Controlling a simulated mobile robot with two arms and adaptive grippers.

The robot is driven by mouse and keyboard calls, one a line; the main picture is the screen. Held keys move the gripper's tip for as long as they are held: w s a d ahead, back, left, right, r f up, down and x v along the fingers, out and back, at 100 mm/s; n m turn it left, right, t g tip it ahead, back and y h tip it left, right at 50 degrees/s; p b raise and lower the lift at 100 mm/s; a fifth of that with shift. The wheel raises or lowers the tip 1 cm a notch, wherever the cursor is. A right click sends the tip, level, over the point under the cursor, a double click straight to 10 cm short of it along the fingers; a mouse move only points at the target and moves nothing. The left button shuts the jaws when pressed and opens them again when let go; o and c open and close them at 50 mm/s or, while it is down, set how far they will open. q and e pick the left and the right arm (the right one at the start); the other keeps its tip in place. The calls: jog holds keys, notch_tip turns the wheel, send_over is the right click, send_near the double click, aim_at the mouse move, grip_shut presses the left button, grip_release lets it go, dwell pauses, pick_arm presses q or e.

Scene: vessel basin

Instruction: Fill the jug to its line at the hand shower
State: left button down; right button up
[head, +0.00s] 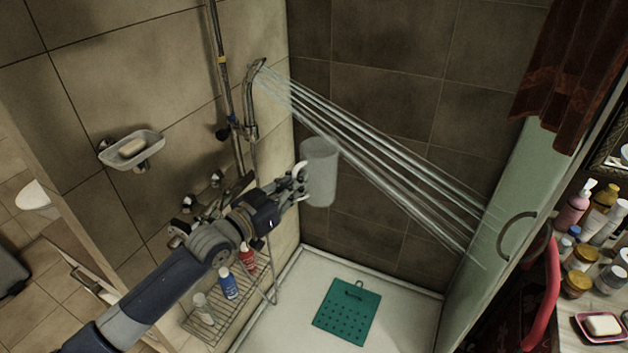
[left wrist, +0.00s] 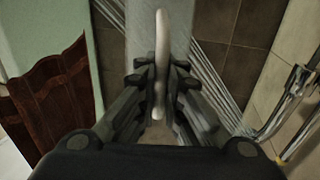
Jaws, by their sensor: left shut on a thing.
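The jug (head: 319,172) is a pale, translucent upright vessel in the middle of the head view. My left gripper (head: 300,180) is shut on its handle, on the jug's left side. In the left wrist view the pale handle (left wrist: 160,60) stands between the fingers. The hand shower (head: 257,66) hangs on its wall rail and sprays several streams (head: 370,155) down to the right. The jug's top is close to the lower streams; I cannot tell whether water enters it. Its line and water level cannot be made out. My right gripper is not in view.
A soap dish (head: 132,148) is on the left wall. A wire rack (head: 222,308) with bottles sits below the arm. A green mat (head: 347,312) lies on the shower floor. A glass door (head: 510,200) and a crowded counter (head: 602,297) are at right.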

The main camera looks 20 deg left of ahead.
aim_at(304, 150)
pick_arm(q)
jog(key=w+b, duration=0.3)
jog(key=w, duration=0.1)
jog(key=w+a+b, duration=0.1)
jog(key=w+b, duration=0.2)
jog(key=w, duration=0.1)
jog(key=w+a+b, duration=0.1)
jog(key=w+b, duration=0.2)
jog(key=w, duration=0.1)
jog(key=shift+w, duration=0.4)
jog(key=shift+s+r, duration=0.15)
jog(key=s+p, duration=0.3)
jog(key=s, duration=0.1)
jog(key=s+d+p, duration=0.1)
jog(key=s+p, duration=0.2)
jog(key=s, duration=0.1)
jog(key=s+d+p, duration=0.1)
jog(key=s+p, duration=0.3)
jog(key=shift+s, duration=0.3)
